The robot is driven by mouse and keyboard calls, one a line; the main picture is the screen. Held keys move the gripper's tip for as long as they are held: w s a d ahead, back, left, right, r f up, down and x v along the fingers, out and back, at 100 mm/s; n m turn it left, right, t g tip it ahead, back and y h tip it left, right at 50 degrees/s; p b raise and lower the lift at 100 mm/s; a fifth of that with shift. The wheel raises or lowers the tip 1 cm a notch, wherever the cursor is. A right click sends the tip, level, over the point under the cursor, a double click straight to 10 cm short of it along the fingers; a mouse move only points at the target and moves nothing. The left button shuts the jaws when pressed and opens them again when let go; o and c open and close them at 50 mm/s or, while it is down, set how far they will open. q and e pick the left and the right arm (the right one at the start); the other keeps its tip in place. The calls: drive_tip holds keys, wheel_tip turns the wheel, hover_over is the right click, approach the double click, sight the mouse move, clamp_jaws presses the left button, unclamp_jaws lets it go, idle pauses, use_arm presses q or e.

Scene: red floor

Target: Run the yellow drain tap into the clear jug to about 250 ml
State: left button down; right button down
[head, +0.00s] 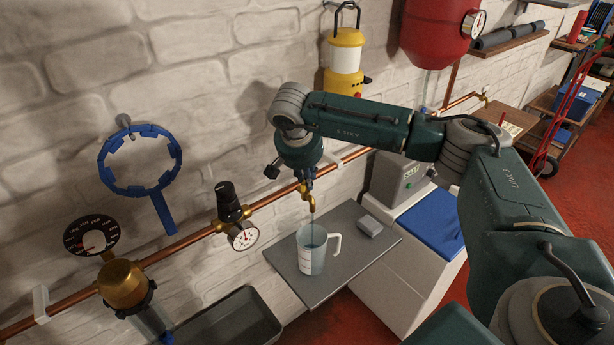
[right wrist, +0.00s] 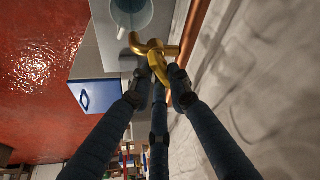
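The yellow drain tap (head: 308,200) hangs from the copper pipe, its spout above the clear jug (head: 312,252). A thin pale stream seems to run from the spout into the jug. The jug stands upright on a grey shelf (head: 345,262), handle to the right; its fill level is too small to read. My right gripper (head: 306,184) is at the tap from above. In the right wrist view its fingers close around the brass tap lever (right wrist: 158,66); the jug (right wrist: 132,14) shows beyond the tap. My left gripper is not in view.
The copper pipe (head: 190,240) runs along the brick wall, with a black-knobbed regulator and gauge (head: 243,238) left of the tap. A small grey block (head: 370,226) lies on the shelf beside the jug. A dark tray (head: 230,325) is at lower left; a blue-topped white cabinet (head: 430,228) is right.

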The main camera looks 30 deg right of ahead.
drive_tip(key=shift+w+m, duration=0.1)
drive_tip(key=shift+m, duration=0.2)
drive_tip(key=shift+m+h+b, duration=0.3)
drive_tip(key=shift+m+b, duration=0.2)
drive_tip(key=shift+m, duration=0.1)
drive_tip(key=m+g, duration=0.1)
drive_tip(key=m, duration=0.2)
drive_tip(key=shift+a+r+g+b, duration=0.1)
drive_tip(key=shift+r+g+b, duration=0.05)
drive_tip(key=shift+g+b, duration=0.2)
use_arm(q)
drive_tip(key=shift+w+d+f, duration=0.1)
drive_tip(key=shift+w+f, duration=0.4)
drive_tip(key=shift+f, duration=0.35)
use_arm(e)
drive_tip(key=shift+w+m+g+h, duration=0.1)
drive_tip(key=shift+m+g+h, duration=0.25)
drive_tip(key=shift+m, duration=0.65)
drive_tip(key=shift+r, duration=0.1)
drive_tip(key=c, duration=1.8)
unclamp_jaws()
drive_tip(key=shift+c, duration=0.2)
drive_tip(key=shift+o, duration=0.9)
